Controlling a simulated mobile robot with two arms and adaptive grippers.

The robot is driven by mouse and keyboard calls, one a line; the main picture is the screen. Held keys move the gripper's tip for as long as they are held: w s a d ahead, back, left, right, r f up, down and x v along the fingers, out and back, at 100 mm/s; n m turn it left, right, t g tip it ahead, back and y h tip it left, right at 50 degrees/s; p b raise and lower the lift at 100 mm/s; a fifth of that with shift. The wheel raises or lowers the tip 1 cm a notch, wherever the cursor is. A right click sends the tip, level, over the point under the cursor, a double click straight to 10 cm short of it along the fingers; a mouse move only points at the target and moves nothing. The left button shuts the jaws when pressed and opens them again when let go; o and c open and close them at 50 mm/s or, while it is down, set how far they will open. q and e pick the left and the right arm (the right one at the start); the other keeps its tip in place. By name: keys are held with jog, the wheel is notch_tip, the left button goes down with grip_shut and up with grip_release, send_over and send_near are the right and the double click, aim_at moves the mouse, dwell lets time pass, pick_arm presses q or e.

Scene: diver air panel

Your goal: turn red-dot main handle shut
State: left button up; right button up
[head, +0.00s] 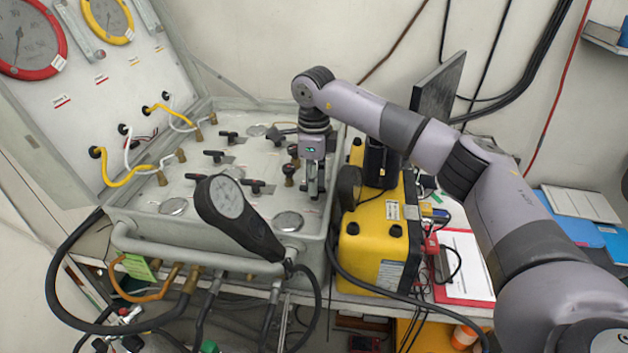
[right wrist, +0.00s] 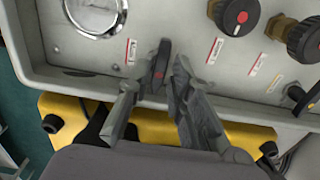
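The black handle with a red dot (right wrist: 159,67) stands on the grey panel in the right wrist view, pointing away from the gripper. My right gripper (right wrist: 156,82) has one finger on each side of this handle. Its fingers are apart, with a gap visible on the left side; the right finger is very close to the handle or touching it. In the head view my right gripper (head: 313,192) points down at the right part of the panel (head: 262,222) and hides the handle there. My left gripper is not in view.
A yellow case (head: 375,240) stands right of the panel. A black hand-held gauge (head: 232,208) rises at the panel's front.

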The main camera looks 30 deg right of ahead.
jog(key=shift+r, duration=0.1)
notch_tip(320, 180, up, 12)
dwell(0.4)
dwell(0.5)
